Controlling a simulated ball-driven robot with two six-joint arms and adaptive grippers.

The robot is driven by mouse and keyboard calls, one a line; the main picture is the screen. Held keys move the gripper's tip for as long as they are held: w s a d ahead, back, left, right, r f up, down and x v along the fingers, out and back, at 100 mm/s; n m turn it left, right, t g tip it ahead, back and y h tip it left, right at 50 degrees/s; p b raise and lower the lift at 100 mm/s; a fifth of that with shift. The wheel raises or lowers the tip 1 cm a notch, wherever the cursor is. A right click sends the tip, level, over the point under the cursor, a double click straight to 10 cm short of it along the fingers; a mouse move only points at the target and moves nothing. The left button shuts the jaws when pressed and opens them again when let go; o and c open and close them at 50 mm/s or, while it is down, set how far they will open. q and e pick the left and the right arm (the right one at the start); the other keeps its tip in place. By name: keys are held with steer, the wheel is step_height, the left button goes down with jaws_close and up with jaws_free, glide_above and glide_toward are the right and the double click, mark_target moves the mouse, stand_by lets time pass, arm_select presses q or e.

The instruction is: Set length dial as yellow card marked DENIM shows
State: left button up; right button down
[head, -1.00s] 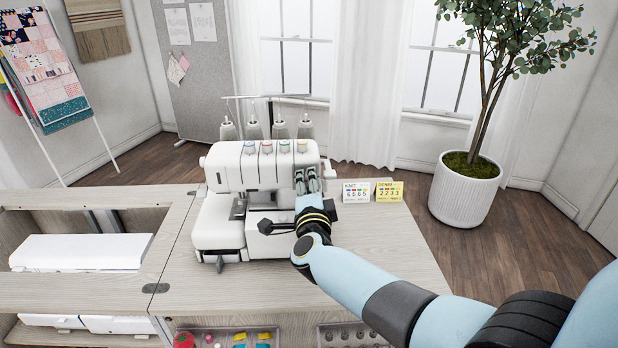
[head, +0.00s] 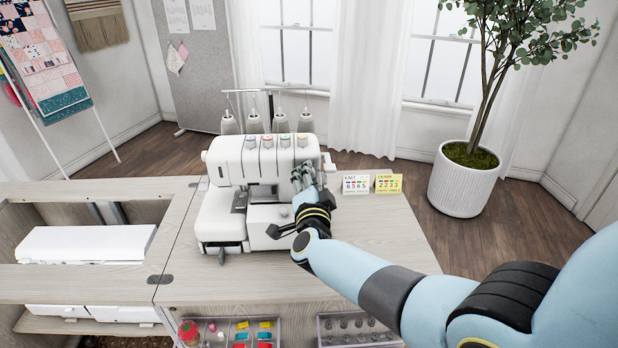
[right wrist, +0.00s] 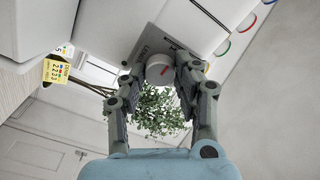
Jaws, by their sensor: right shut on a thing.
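The white sewing machine (head: 232,208) stands on the cabinet top. The length dial (right wrist: 159,71) is a small white round knob with a red mark on its face, on the machine's side beside a dark-lettered panel. My right gripper (head: 299,172) is at the machine's right side. In the right wrist view its two fingers (right wrist: 158,78) are shut on the dial, one on each side. In the head view the gripper hides the dial. The yellow DENIM card (head: 388,184) stands right of the machine, reading 2233; it also shows in the right wrist view (right wrist: 55,72). My left gripper is out of view.
A white KNIT card (head: 356,185) stands beside the yellow one. Thread cones stand behind the machine. Two trays (head: 215,325) of small items hang below the cabinet's front edge. The cabinet top (head: 395,235) is clear at the right. A potted plant (head: 464,185) stands beyond.

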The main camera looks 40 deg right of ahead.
steer(key=shift+a+f, duration=0.1)
steer(key=shift+f, duration=0.05)
steer(key=c, duration=1)
jaws_free()
steer(key=shift+s, duration=0.1)
steer(key=v, duration=1.2)
